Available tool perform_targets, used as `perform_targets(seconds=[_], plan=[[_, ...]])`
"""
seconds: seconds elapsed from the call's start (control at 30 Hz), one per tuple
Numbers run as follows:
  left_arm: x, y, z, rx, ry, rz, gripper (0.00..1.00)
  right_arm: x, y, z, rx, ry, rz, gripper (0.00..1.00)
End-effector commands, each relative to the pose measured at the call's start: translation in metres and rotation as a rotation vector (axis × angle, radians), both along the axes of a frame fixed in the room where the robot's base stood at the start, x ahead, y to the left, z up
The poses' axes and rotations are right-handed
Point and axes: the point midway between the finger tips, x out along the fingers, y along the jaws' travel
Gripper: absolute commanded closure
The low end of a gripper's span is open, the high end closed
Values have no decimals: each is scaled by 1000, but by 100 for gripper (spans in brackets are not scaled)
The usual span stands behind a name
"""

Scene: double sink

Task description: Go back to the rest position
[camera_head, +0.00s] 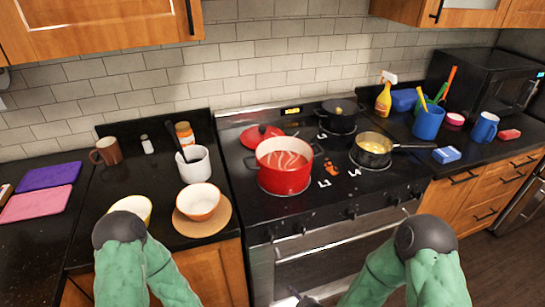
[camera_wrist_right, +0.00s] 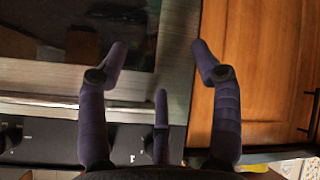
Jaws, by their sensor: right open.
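In the right wrist view my right gripper (camera_wrist_right: 160,52) is open, its dark fingers spread with nothing between them. It faces the oven front (camera_wrist_right: 60,60) and the wooden cabinet (camera_wrist_right: 265,70) beside it. In the head view both my arms come up from the bottom edge with green links and dark round joints. My left gripper is not in view there. A small dark piece shows at the bottom edge in front of the oven; I cannot tell what it is.
A red pot (camera_head: 284,168) and a pan (camera_head: 374,150) with yellow food stand on the stove (camera_head: 250,205). A bowl (camera_head: 198,202) sits on a round board; a white container (camera_head: 195,165) holds utensils. A yellow bowl (camera_head: 131,208) is close to my left arm. Blue mugs are at right.

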Motion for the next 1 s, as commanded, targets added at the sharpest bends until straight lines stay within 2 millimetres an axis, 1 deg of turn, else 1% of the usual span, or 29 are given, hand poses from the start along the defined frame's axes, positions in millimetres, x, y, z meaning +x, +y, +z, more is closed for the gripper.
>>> perform_targets(seconds=[0.03,0.1,0.17,0.3,0.5,0.6,0.7,0.8,1.0], plan=[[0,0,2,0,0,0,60,-7,-3,-11,58,89,-64,35],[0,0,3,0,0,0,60,-18,-7,-25,141,217,-168,35],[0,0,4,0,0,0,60,-29,-10,-37,208,326,-265,35],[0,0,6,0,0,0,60,-57,-16,-60,343,576,-509,35],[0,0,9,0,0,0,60,-99,-20,-82,467,871,-857,35],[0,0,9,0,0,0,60,-113,-21,-87,497,964,-981,35],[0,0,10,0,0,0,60,-122,-21,-90,511,1015,-1055,35],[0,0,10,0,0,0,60,-125,-21,-90,516,1036,-1085,35],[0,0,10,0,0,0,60,-125,-21,-90,517,1035,-1087,35]])
